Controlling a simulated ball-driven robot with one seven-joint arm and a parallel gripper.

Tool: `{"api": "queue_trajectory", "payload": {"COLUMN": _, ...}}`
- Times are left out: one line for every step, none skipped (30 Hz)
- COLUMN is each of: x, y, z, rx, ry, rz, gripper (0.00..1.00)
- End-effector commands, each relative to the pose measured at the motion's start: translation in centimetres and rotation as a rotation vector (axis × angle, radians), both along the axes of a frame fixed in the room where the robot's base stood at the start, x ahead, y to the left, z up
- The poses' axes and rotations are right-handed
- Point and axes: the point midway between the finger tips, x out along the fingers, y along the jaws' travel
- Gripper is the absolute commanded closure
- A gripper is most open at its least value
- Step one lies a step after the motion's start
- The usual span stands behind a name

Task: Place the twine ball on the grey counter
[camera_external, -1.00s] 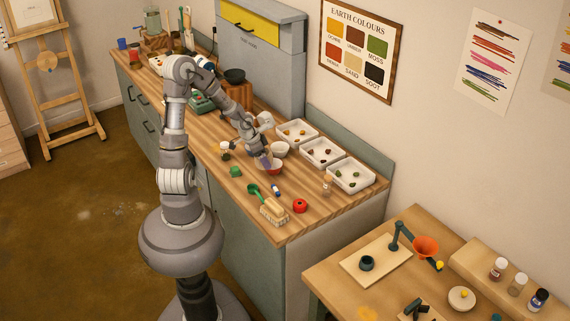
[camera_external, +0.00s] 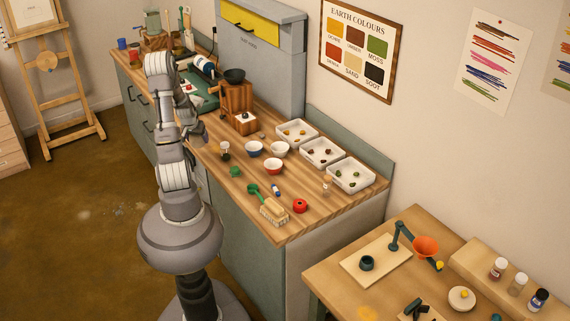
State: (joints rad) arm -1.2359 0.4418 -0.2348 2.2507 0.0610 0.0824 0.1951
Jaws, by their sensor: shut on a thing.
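My gripper (camera_external: 200,131) is partly in view, close to my folded arm and near the front edge of the wood-topped counter (camera_external: 240,205). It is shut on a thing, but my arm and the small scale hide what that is. I cannot make out the twine ball for certain. A small tan lump (camera_external: 262,135) lies on the worktop behind the bowls, too small to identify. The counter has grey-green fronts, and I cannot tell which surface is meant by the grey counter.
A blue bowl (camera_external: 253,149), a white bowl (camera_external: 280,149) and a red bowl (camera_external: 273,167) stand mid-counter. White trays (camera_external: 350,184) line the back. A wooden grinder (camera_external: 236,100) stands farther left.

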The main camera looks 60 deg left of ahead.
Motion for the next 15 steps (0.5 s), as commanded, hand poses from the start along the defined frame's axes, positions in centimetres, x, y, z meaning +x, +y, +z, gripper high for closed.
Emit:
{"api": "queue_trajectory", "payload": {"x": 0.0, "y": 0.0, "z": -0.7, "rx": -0.001, "ry": 0.002, "rz": -0.001, "gripper": 0.55}}
{"api": "queue_trajectory", "payload": {"x": 0.0, "y": 0.0, "z": -1.1, "rx": -0.002, "ry": 0.001, "rz": -0.001, "gripper": 0.55}}
{"api": "queue_trajectory", "payload": {"x": 0.1, "y": -0.1, "z": -1.8, "rx": -0.002, "ry": 0.001, "rz": -0.002, "gripper": 0.55}}
{"api": "queue_trajectory", "payload": {"x": 0.1, "y": 0.0, "z": -2.2, "rx": -0.001, "ry": 0.001, "rz": -0.002, "gripper": 0.55}}
{"api": "queue_trajectory", "payload": {"x": 0.1, "y": 0.0, "z": -2.5, "rx": -0.001, "ry": 0.001, "rz": -0.002, "gripper": 0.55}}
{"api": "queue_trajectory", "payload": {"x": 0.0, "y": 0.0, "z": -2.7, "rx": 0.001, "ry": 0.001, "rz": -0.002, "gripper": 0.55}}
{"api": "queue_trajectory", "payload": {"x": 0.0, "y": 0.0, "z": -2.9, "rx": 0.001, "ry": 0.0, "rz": -0.002, "gripper": 0.55}}
{"api": "queue_trajectory", "payload": {"x": 0.1, "y": 0.0, "z": -3.0, "rx": 0.002, "ry": -0.001, "rz": -0.002, "gripper": 0.55}}
{"api": "queue_trajectory", "payload": {"x": 0.1, "y": 0.0, "z": -3.0, "rx": 0.003, "ry": 0.0, "rz": -0.001, "gripper": 0.55}}
{"api": "queue_trajectory", "payload": {"x": 0.1, "y": 0.0, "z": -3.1, "rx": 0.004, "ry": -0.001, "rz": -0.002, "gripper": 0.55}}
{"api": "queue_trajectory", "payload": {"x": 0.1, "y": 0.1, "z": -3.1, "rx": 0.004, "ry": -0.001, "rz": -0.002, "gripper": 0.55}}
{"api": "queue_trajectory", "payload": {"x": 0.3, "y": 0.2, "z": -3.1, "rx": 0.003, "ry": -0.001, "rz": -0.003, "gripper": 0.55}}
{"api": "queue_trajectory", "payload": {"x": 0.4, "y": 0.5, "z": -3.2, "rx": 0.003, "ry": -0.001, "rz": -0.003, "gripper": 0.55}}
{"api": "queue_trajectory", "payload": {"x": 0.7, "y": 0.8, "z": -3.2, "rx": 0.003, "ry": -0.001, "rz": -0.003, "gripper": 0.55}}
{"api": "queue_trajectory", "payload": {"x": 1.2, "y": 1.5, "z": -3.4, "rx": 0.004, "ry": -0.002, "rz": -0.004, "gripper": 0.55}}
